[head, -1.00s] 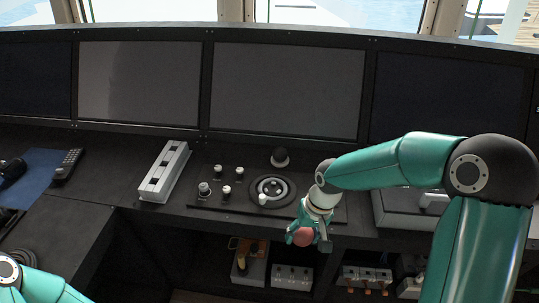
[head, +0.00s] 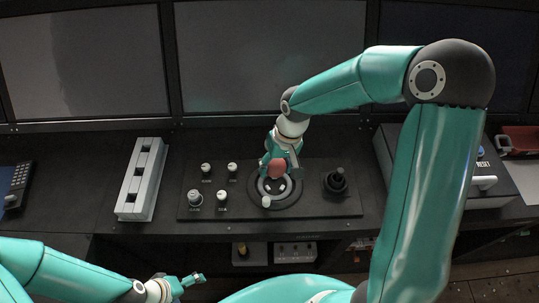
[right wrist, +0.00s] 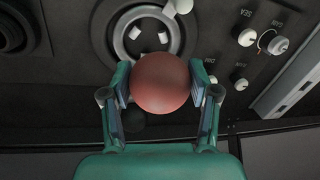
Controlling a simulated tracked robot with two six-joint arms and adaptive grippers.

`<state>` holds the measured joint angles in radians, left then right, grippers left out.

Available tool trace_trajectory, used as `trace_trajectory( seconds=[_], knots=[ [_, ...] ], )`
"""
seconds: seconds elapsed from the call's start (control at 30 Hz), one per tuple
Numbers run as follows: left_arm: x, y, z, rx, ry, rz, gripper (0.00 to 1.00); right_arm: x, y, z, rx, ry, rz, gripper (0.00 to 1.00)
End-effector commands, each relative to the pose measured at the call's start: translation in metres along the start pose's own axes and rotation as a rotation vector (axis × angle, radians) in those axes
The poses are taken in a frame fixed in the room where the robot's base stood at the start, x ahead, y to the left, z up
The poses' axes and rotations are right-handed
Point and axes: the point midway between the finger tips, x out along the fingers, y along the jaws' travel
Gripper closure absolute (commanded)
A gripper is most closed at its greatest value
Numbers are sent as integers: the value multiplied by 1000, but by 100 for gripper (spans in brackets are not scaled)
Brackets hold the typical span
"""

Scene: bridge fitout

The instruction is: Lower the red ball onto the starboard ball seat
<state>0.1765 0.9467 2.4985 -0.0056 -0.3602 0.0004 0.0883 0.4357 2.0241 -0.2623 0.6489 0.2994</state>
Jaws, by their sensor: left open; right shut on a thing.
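The red ball (head: 277,169) is held between the fingers of my right gripper (head: 279,165), over the far part of a round dark ring seat (head: 290,200) on the console panel. In the right wrist view the ball (right wrist: 160,83) is pinched between both finger pads. The ring seat (right wrist: 119,35) shows beyond it, with small white pads inside and its middle empty. The ball looks apart from the seat; the exact gap is hard to tell. No starboard label is readable. My left gripper (head: 187,283) is open and empty at the lower left.
A white-topped lever (head: 266,202) stands at the ring's near edge. Several white knobs (head: 222,195) are left of it and a black joystick (head: 336,180) right. A grey slotted block (head: 142,180) lies further left, a grey box (head: 405,155) at right.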

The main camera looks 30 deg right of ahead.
Motion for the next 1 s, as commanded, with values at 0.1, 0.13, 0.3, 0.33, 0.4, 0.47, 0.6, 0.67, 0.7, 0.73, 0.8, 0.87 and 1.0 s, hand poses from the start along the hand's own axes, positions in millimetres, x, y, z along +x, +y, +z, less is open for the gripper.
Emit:
trace_trajectory(
  seconds=[0.1,0.13,0.3,0.33,0.4,0.47,0.6,0.67,0.7,0.73,0.8,0.87,1.0],
  knots=[
    [0,0,0,0,-1,0,11,0,0,0,-1,0,0,78],
    [0,0,0,0,-1,0,11,0,0,0,-1,0,0,78],
    [0,0,0,0,-1,0,11,0,0,-1,-1,0,0,78],
    [0,0,0,0,-1,0,11,0,0,-1,-1,0,0,78],
    [2,-1,0,0,-1,0,11,1,0,-1,-1,1,0,78],
    [4,-2,0,0,-1,0,11,1,0,-1,-1,1,0,78],
    [11,-4,0,0,0,0,11,9,1,-1,-1,0,0,78],
    [15,-6,0,0,0,0,11,14,2,0,-1,0,0,78],
    [18,-7,0,0,0,0,11,17,3,0,0,0,0,78],
    [20,-7,0,0,0,0,11,20,4,0,0,0,0,78],
    [26,-9,0,0,0,0,11,26,5,0,0,0,0,78],
    [30,-11,0,0,0,0,11,32,6,0,0,-1,0,78],
    [40,-14,0,0,0,0,11,42,8,0,0,-1,0,78]
  ],
)
